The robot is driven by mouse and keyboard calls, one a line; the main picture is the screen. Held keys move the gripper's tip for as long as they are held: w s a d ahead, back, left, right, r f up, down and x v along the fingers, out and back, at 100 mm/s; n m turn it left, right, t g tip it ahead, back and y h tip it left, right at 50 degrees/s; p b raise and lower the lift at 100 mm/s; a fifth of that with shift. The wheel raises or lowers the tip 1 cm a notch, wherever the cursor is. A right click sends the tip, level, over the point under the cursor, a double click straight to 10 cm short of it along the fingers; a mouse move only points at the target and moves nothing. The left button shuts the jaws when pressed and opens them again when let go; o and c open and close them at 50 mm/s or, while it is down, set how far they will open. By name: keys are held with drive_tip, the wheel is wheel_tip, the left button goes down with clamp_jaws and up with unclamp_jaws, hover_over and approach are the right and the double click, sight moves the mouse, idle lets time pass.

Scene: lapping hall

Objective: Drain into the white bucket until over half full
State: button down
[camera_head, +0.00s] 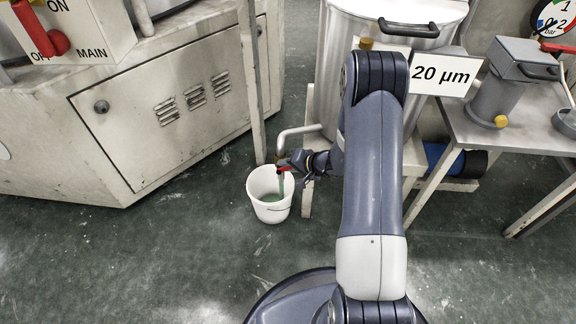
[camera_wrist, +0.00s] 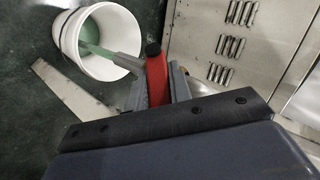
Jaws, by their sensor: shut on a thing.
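The white bucket (camera_head: 270,212) stands upright on the floor below the drain pipe (camera_head: 297,131) of the steel tank. It also shows at the upper left of the wrist view (camera_wrist: 122,62). A green liquid stream (camera_head: 281,186) runs down into the bucket, and green liquid shows inside. The rim and far wall hide part of the surface, so I cannot tell the exact level. My gripper (camera_wrist: 157,78) is shut on the red valve handle (camera_wrist: 157,84), one finger on each side. In the head view the handle (camera_head: 284,167) sits just above the bucket rim.
The steel tank (camera_head: 340,70) carries a "20 µm" sign (camera_head: 441,75). A grey cabinet (camera_head: 165,115) stands left of the bucket, with a red switch lever (camera_head: 55,42) above it. A table (camera_head: 500,135) stands at right. The floor in front of the bucket is clear.

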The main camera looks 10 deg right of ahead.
drive_tip(key=c, duration=1.3)
unclamp_jaws()
drive_tip(key=p+v, duration=0.2)
drive_tip(key=v, duration=0.8)
drive_tip(key=shift+s+d+r, duration=0.15)
drive_tip(key=shift+s+r, duration=0.05)
drive_tip(key=shift+r, duration=0.1)
